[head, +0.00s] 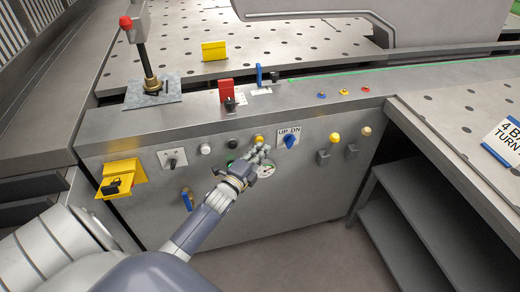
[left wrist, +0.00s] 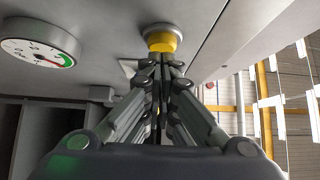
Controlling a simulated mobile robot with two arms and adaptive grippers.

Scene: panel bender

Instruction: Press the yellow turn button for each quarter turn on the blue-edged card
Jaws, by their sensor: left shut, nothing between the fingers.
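The blue-edged card (head: 506,142) lies on the perforated table at the right edge of the head view. Its visible text reads "4 B" and "TURN"; the rest is cut off. In the left wrist view the yellow button (left wrist: 161,42) is right ahead of the closed fingertips (left wrist: 162,64). I cannot tell whether they touch. My right gripper is out of view.
A white button (head: 205,149) is on the left, and a gauge (left wrist: 40,50) is beside the gripper. Another yellow button (head: 334,138) sits farther right. A yellow bracket (head: 120,177) juts out at the left.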

